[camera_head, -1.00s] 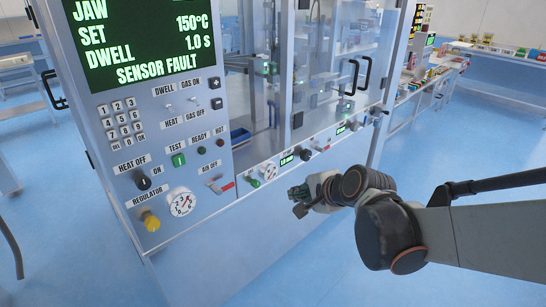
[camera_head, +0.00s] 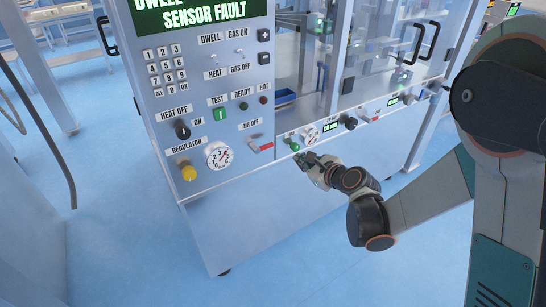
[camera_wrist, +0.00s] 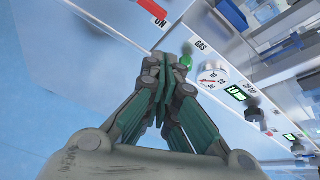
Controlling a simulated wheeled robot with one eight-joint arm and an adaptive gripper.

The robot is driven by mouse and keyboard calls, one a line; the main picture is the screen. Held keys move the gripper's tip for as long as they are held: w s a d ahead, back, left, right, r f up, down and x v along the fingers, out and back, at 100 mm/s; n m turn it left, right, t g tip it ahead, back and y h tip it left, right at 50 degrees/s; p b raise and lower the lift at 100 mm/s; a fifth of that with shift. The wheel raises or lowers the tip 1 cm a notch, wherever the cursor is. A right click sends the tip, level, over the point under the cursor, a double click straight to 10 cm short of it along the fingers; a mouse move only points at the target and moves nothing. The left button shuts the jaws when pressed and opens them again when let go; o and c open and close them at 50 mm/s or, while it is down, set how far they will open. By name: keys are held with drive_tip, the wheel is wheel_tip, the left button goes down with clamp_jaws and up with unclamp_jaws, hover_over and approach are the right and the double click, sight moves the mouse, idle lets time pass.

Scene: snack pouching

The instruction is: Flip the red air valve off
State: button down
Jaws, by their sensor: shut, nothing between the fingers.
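The red air valve (camera_head: 265,147) is a small lever on the machine's front panel, under a label that reads AIR OFF. Its red handle points to the right and is nearly level. In the wrist view the red handle (camera_wrist: 152,9) shows at the top edge, beside the word ON. My gripper (camera_head: 303,160) is shut and empty, to the right of the red valve and slightly lower, apart from it. In the wrist view my gripper's fingertips (camera_wrist: 165,62) are together, below and right of the red handle.
A green gas valve (camera_head: 292,145) is close by my fingertips; I cannot tell if they touch. A gauge (camera_head: 310,135) and black knob (camera_head: 349,122) lie to its right. A yellow regulator knob (camera_head: 188,172) and larger gauge (camera_head: 219,156) are left. The floor in front is clear.

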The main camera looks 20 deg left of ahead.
sight(262, 146)
drive_tip(key=a+f+m+y, duration=0.1)
drive_tip(key=a+f+m, duration=0.3)
drive_tip(key=f, duration=0.2)
drive_tip(key=shift+a+f, duration=0.35)
drive_tip(key=x, duration=1)
drive_tip(key=shift+a+r+b, duration=0.1)
drive_tip(key=shift+r+b, duration=0.55)
drive_tip(key=shift+r, duration=1.55)
drive_tip(key=shift+w, duration=0.15)
